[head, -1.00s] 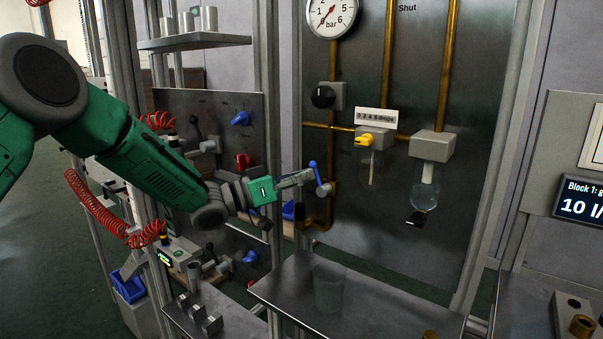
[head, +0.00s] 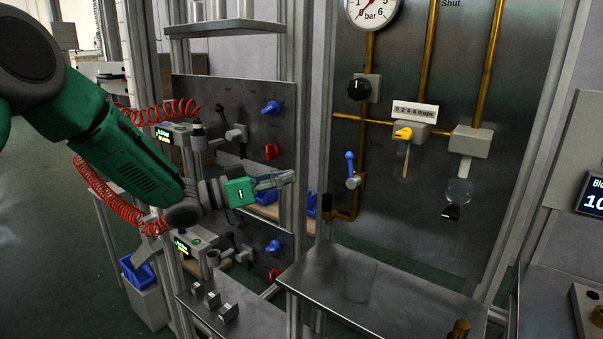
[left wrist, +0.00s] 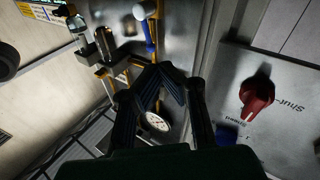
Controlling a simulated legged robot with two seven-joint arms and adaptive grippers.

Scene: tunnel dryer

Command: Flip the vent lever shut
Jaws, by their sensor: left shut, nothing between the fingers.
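The lever with a blue handle (head: 350,160), which I take for the vent lever, sits on the left edge of the steel pipe panel. Its handle points up. Lettering beside it is too faint to read. It also shows at the top of the left wrist view (left wrist: 148,35). My left gripper (head: 290,178) is shut and empty, left of the lever and apart from it, by the frame post. Its dark fingers (left wrist: 160,78) meet in the left wrist view. My right gripper is out of view.
The pipe panel also carries a black knob (head: 359,90), a yellow lever (head: 403,133) and a gauge (head: 372,10). A steel shelf (head: 400,290) lies below. Left is another panel with blue and red knobs (head: 272,151). A red knob (left wrist: 257,92) is right in the wrist view.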

